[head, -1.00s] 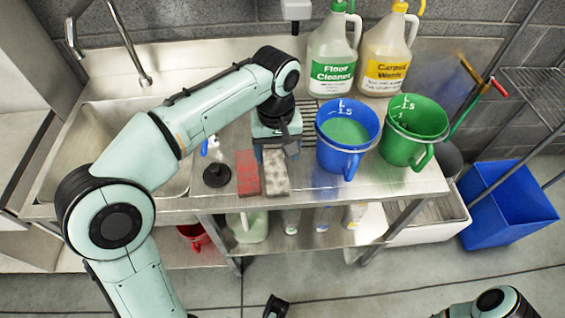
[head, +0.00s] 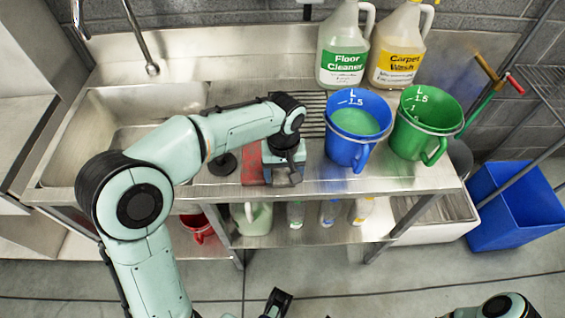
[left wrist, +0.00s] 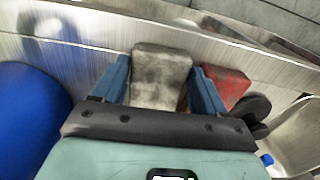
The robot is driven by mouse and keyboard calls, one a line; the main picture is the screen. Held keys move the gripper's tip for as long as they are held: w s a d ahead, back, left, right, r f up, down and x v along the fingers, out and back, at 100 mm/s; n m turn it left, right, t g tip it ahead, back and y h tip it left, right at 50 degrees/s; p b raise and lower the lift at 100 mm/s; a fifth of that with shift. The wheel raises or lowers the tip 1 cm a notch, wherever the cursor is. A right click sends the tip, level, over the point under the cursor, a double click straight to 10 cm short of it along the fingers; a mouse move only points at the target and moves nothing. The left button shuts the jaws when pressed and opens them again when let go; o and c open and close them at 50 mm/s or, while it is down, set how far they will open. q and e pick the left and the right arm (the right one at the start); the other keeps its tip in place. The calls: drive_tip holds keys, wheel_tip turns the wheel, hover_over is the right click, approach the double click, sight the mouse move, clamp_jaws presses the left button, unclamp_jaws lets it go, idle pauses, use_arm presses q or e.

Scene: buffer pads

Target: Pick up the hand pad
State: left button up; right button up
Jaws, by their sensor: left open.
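Two block-shaped pads lie side by side on the steel counter. The grey-white pad (left wrist: 160,78) is between the two blue fingers of my left gripper (left wrist: 159,85) in the left wrist view, and I cannot tell if they touch it. The red pad (left wrist: 222,88) lies just beside the right-hand finger. In the head view my left gripper (head: 284,174) is open over the counter's front part and hides the grey-white pad, while the red pad (head: 251,164) shows beside it. A dark part at the bottom edge (head: 277,303) seems to be my right gripper; its jaws are unclear.
A blue measuring jug (head: 349,153) stands close right of my left gripper, with a green jug (head: 408,139) beyond. Cleaner bottles (head: 343,45) stand behind. A black round piece (head: 223,164) lies left of the red pad, near the sink (head: 120,115).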

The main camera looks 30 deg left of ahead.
use_arm(q)
drive_tip(key=shift+w, duration=0.1)
drive_tip(key=shift+r, duration=0.15)
drive_tip(key=c, duration=0.7)
wheel_tip(320, 180, up, 20)
drive_tip(key=p, duration=0.5)
